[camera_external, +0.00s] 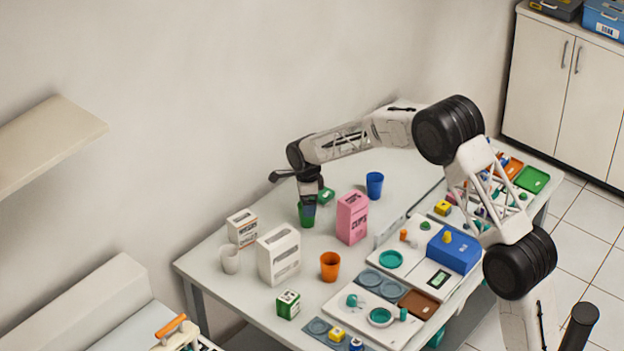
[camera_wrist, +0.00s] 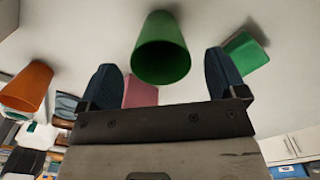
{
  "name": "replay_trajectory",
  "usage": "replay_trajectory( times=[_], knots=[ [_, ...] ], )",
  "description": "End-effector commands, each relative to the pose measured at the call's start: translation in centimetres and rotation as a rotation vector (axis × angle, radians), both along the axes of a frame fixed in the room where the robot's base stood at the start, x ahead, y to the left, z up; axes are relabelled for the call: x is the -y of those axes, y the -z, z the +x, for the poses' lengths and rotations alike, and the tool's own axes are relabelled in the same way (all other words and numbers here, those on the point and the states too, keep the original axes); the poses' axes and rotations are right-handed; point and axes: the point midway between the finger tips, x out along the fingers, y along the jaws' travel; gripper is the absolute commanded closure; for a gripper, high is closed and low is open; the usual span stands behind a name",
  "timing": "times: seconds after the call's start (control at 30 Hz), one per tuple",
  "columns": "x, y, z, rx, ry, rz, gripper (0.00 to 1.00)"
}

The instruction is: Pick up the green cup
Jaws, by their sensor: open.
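The green cup (camera_external: 306,219) stands on the white table under my gripper in the external view. In the wrist view the green cup (camera_wrist: 162,50) shows its open rim toward the camera, just beyond and between the two dark fingertips. My gripper (camera_external: 308,196) is open and points down at the cup. In the wrist view my gripper (camera_wrist: 165,80) has its fingers wide apart with nothing clamped. The external view does not show clearly whether the fingertips reach past the rim.
A pink box (camera_external: 352,217), blue cup (camera_external: 374,185), and green block (camera_external: 326,196) stand near the cup. An orange cup (camera_external: 330,265), white boxes (camera_external: 279,255) and a white cup (camera_external: 230,260) are nearer the front. Dental trays (camera_external: 405,270) fill the right side.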

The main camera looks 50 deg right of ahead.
Motion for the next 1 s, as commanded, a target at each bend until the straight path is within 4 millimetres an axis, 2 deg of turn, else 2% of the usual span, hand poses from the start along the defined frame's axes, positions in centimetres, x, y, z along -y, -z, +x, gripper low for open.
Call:
replay_trajectory(
  times=[0.1,0.3,0.87,1.0],
  knots=[
    [0.0,1.4,0.0,0.000,0.000,0.000,0.10],
    [0.0,2.7,0.1,0.001,0.000,-0.001,0.10],
    [0.0,2.7,0.1,0.001,0.000,0.000,0.10],
    [0.0,2.7,0.1,0.001,0.000,0.000,0.31]
  ],
)
